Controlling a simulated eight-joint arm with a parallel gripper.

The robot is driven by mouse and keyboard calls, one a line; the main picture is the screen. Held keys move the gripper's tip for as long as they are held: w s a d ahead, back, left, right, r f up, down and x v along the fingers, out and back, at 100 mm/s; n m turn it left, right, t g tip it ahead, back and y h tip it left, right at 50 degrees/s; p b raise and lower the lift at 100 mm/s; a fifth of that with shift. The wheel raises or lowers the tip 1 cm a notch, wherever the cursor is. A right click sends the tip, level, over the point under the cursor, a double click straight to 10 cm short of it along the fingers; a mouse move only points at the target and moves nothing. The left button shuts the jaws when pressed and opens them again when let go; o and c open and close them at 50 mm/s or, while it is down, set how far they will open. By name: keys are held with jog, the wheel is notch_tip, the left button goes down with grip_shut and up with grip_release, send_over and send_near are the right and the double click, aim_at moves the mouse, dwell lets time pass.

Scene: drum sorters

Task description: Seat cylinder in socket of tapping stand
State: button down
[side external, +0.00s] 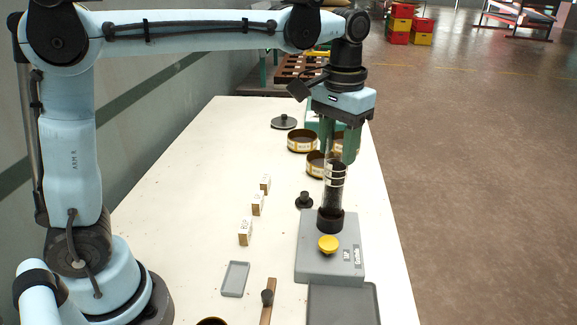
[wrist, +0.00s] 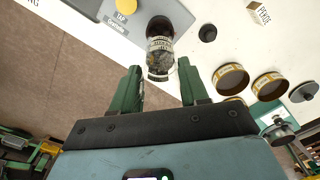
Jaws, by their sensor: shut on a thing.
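The cylinder (side external: 335,183) is clear with dark contents and stands upright, slightly tilted at most. Its lower end meets the dark round socket (side external: 330,222) of the grey tapping stand (side external: 318,262); I cannot tell how deep it sits. In the wrist view the cylinder (wrist: 160,52) runs from between the fingertips toward the socket (wrist: 160,25). My gripper (side external: 338,157) has its green fingers at the cylinder's upper end, and it is shut on it. The fingers also show in the wrist view (wrist: 160,68). The stand has a yellow knob (side external: 328,243).
Several brass-rimmed sieves (side external: 302,141) stand behind the stand. A black knobbed weight (side external: 304,200) and small labelled blocks (side external: 257,204) are to its left. A grey tray (side external: 235,279) and a dark tray (side external: 343,304) lie in front. The table's right edge is close by.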

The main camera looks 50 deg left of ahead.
aim_at(337, 158)
jog(key=shift+f, duration=1.6)
jog(key=shift+c, duration=2.4)
grip_release()
notch_tip(337, 158, up, 12)
jog(key=shift+s, duration=0.1)
jog(key=s+a+f+t, duration=0.3)
jog(key=s+f, duration=0.3)
jog(key=f, duration=0.1)
jog(key=s+a+f+t, duration=0.4)
jog(key=s+f, duration=0.2)
jog(key=f, duration=0.2)
jog(key=shift+f+m, duration=0.3)
jog(key=shift+m, duration=0.1)
